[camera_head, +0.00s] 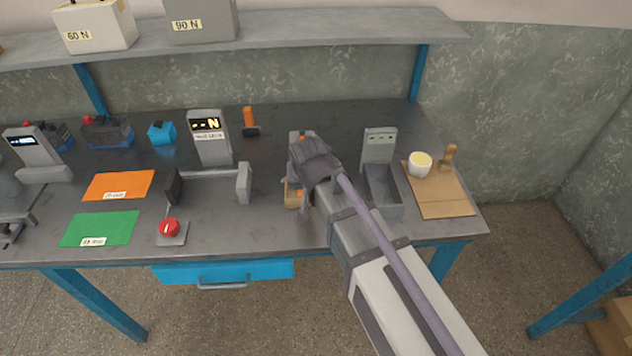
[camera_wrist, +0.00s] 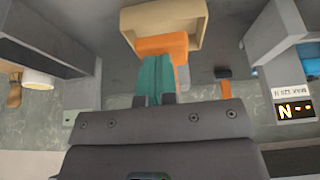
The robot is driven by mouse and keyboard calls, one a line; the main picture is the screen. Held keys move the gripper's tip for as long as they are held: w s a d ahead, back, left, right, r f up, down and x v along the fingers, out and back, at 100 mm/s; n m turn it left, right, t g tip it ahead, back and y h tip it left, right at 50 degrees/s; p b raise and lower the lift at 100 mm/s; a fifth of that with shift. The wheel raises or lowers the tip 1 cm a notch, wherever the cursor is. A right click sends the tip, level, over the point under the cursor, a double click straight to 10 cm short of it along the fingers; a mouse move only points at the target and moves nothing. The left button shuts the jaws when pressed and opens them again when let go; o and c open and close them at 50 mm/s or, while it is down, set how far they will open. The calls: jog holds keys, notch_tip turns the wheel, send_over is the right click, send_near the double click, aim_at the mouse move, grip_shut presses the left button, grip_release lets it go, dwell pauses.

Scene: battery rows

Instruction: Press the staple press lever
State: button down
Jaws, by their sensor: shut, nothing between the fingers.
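The staple press stands at the middle right of the bench, mostly hidden behind my arm in the head view. Its tan base (camera_head: 291,196) shows beside my wrist. In the wrist view, which is upside down, I see a tan open-sided part (camera_wrist: 165,16) and an orange piece (camera_wrist: 160,45) that looks like the lever. My gripper (camera_wrist: 157,60) is shut and empty. Its two teal fingers lie side by side, with their tips overlapping the orange piece. I cannot tell whether they touch it. The fingertips are hidden in the head view.
A grey upright with a tray (camera_head: 382,190) stands close right of my arm. A white cup (camera_head: 420,163) sits on a brown board (camera_head: 440,205). To the left are a force display (camera_head: 208,140), a grey bracket fixture (camera_head: 243,185) and a red button (camera_head: 169,228). An orange-handled tool (camera_head: 249,118) is behind.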

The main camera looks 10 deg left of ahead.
jog(key=shift+s+f, duration=0.2)
jog(key=shift+s, duration=0.15)
jog(key=shift+a+r+p, duration=0.1)
jog(key=shift+r+p, duration=0.45)
notch_tip(320, 180, up, 5)
jog(key=p, duration=0.5)
jog(key=shift+r, duration=0.15)
jog(key=p+v, duration=0.7)
jog(key=v, duration=0.1)
jog(key=shift+s+d+f, duration=0.2)
jog(key=shift+s+d, duration=0.05)
jog(key=shift+s, duration=0.15)
